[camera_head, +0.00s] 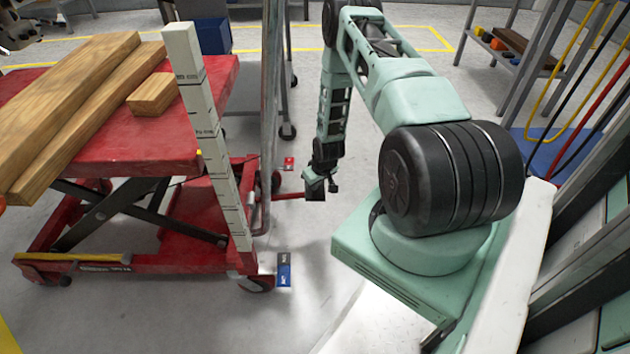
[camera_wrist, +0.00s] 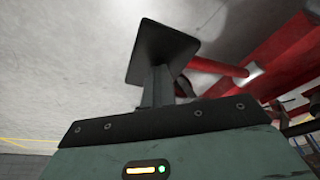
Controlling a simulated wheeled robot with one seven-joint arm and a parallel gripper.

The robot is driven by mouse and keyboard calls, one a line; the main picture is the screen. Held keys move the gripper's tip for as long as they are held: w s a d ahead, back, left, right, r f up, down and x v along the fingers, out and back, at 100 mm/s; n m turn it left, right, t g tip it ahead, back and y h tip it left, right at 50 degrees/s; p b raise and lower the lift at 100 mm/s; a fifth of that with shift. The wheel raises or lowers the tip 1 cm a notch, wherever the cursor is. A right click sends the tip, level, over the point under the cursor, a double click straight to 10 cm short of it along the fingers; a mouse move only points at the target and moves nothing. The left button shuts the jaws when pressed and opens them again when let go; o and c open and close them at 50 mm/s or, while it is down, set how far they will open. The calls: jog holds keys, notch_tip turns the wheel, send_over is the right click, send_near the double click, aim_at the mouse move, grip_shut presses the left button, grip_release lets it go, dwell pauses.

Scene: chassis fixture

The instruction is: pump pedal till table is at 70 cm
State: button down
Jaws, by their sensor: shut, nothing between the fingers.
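The red lift table (camera_head: 150,150) stands at the left, its top raised on crossed black legs. A red pedal bar (camera_head: 290,196) runs right from its base; it also shows in the wrist view (camera_wrist: 222,68). A dark square plate (camera_wrist: 163,48) appears at the bar's end, though the join is hidden. My gripper (camera_head: 318,176) points down at this end, its shut fingers (camera_wrist: 160,88) empty and at or against the plate; contact cannot be told. A pale measuring post (camera_head: 210,135) with black marks stands at the table's near edge; its figures are too small to read surely.
Wooden planks (camera_head: 70,85) and a short block (camera_head: 152,94) lie on the table. A blue item (camera_head: 284,270) and a small red item (camera_head: 289,163) are on the floor near the pedal. A grey upright post (camera_head: 270,110) stands beside the table. Floor around the gripper is mostly clear.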

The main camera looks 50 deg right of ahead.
aim_at(316, 192)
notch_tip(316, 192, down, 6)
jog(key=b, duration=0.3)
jog(key=shift+w+a, duration=0.15)
notch_tip(316, 192, up, 15)
jog(key=p, duration=1.2)
jog(key=shift+r, duration=0.15)
